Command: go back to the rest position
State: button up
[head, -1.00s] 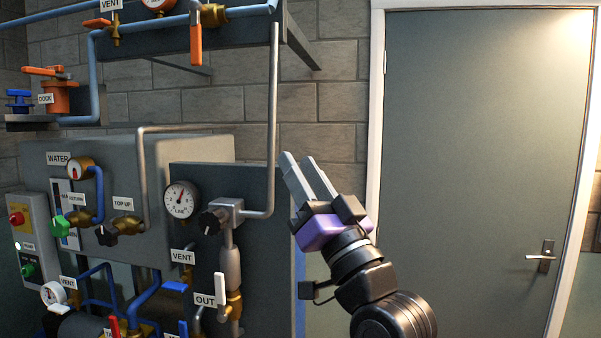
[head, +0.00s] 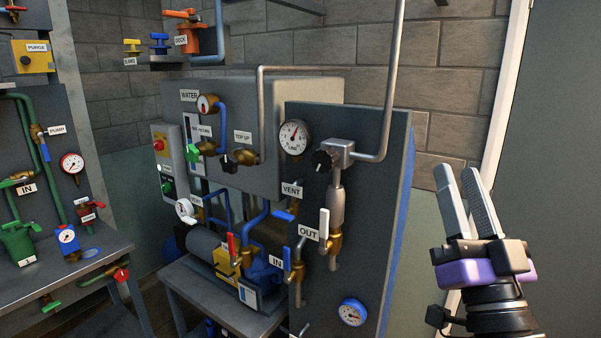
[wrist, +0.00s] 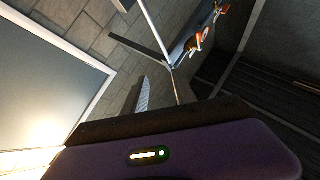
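My gripper (head: 466,203) is at the right of the head view, pointing up, with a purple band below its two grey fingers. The fingers stand close together, with a narrow gap seeming to show between their tips. I see nothing held between them. In the wrist view the fingers (wrist: 137,97) show only in part above the dark gripper body, against the block wall. The gripper is apart from the panel to its left.
A dark panel (head: 376,225) with a LINE gauge (head: 294,137) and an OUT valve (head: 331,240) stands left of my gripper. A pale door frame (head: 497,125) is behind it. A bench (head: 60,272) with green pipework is at far left. A pipe (head: 391,80) rises above the panel.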

jog(key=s+f+g+h, duration=0.1)
jog(key=s+f, duration=0.3)
jog(key=f, duration=0.3)
jog(key=s+f+g, duration=0.1)
jog(key=s+f, duration=0.2)
jog(key=f, duration=0.4)
jog(key=s+f+n+g, duration=0.1)
jog(key=s+f+g, duration=0.3)
jog(key=s+f, duration=0.7)
jog(key=s+a+f+n+g, duration=0.1)
jog(key=s+f+g, duration=0.4)
jog(key=s+f, duration=0.6)
jog(key=s, duration=0.8)
jog(key=shift+s+a+f+n+y, duration=0.15)
jog(key=shift+s+a+n+y, duration=0.05)
jog(key=shift+n+y, duration=0.1)
